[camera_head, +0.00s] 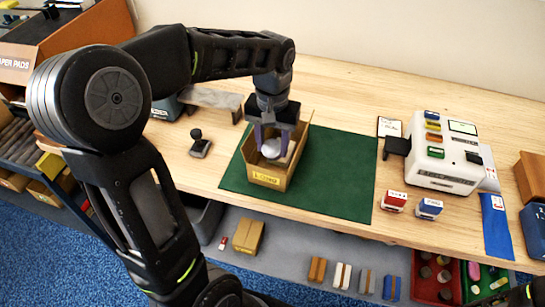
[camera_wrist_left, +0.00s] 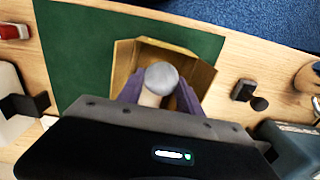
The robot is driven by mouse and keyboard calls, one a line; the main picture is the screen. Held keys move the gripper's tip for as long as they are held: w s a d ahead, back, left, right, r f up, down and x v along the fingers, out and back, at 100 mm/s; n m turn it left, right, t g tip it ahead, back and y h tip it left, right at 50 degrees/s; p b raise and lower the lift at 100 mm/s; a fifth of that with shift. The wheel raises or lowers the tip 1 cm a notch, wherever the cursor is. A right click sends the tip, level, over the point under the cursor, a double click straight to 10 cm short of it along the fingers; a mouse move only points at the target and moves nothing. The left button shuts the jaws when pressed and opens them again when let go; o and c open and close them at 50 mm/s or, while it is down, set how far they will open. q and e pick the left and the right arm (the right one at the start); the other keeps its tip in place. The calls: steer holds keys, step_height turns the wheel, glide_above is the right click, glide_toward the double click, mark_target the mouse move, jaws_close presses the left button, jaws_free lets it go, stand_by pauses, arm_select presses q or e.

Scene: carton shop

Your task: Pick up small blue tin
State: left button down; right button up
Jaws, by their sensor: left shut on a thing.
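My left gripper (camera_head: 277,140) reaches down into an open cardboard carton (camera_head: 266,178) on a green mat (camera_head: 335,180). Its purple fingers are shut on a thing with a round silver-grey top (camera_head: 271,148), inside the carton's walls. In the left wrist view the grey top (camera_wrist_left: 161,76) sits between the fingers (camera_wrist_left: 155,95), with a pale body below it. Whether it touches the carton floor is hidden. I see no thing that is clearly a small blue tin. A small blue-and-white block (camera_head: 429,208) stands right of the mat. My right gripper is not in view.
A white machine (camera_head: 442,155) with coloured blocks stands at the right, near a red-and-white block (camera_head: 394,201). A dark stamp-like thing (camera_head: 200,145) stands left of the mat. A lower shelf holds small blocks and a red tray (camera_head: 434,279). The mat's right part is clear.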

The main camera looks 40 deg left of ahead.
mark_target(272, 144)
arm_select(q)
step_height(272, 144, up, 3)
steer(key=shift+r, duration=0.2)
steer(key=shift+f, duration=0.1)
stand_by(0.5)
